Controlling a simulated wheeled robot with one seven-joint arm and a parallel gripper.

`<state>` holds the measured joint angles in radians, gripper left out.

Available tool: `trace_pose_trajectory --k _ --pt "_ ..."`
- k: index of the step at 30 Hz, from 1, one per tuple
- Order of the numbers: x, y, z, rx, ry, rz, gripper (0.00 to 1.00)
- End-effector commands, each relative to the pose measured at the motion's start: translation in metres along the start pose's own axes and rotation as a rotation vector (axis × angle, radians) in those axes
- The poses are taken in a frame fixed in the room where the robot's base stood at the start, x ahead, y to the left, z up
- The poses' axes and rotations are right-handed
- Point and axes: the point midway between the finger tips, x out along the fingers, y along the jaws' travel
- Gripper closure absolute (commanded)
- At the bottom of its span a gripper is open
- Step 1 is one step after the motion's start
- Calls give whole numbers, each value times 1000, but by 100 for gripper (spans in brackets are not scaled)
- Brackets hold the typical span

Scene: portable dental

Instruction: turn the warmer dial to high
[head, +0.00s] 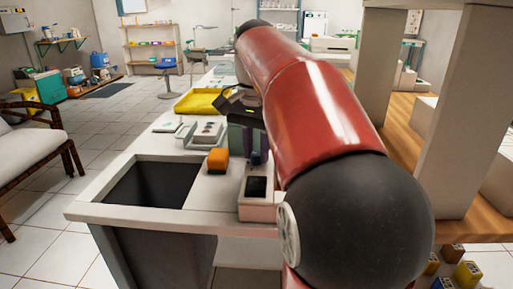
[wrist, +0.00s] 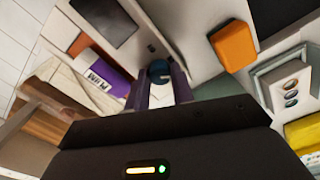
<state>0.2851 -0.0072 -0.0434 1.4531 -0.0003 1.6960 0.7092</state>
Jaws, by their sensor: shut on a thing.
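The warmer (head: 257,207) is a small pale box with a dark well in its top, at the near end of the white counter. In the wrist view its dark well (wrist: 105,22) shows at the top. In the head view my gripper (head: 246,140) is partly hidden by my red arm. I cannot read the dial's setting.
An orange block (head: 217,160) stands left of the warmer. A dark open bin (head: 150,184) is set into the counter at left.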

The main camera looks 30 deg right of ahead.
Motion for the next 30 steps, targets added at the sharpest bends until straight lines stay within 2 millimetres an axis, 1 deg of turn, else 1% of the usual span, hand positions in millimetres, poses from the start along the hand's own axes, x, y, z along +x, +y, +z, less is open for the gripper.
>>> trace_pose_trajectory --k 6,15,22,30 --pt "0 0 0 191 1 -1 99" --pt "0 0 0 386 1 -1 99" --pt "0 0 0 464 1 -2 99" --pt "0 0 0 490 1 -2 99"
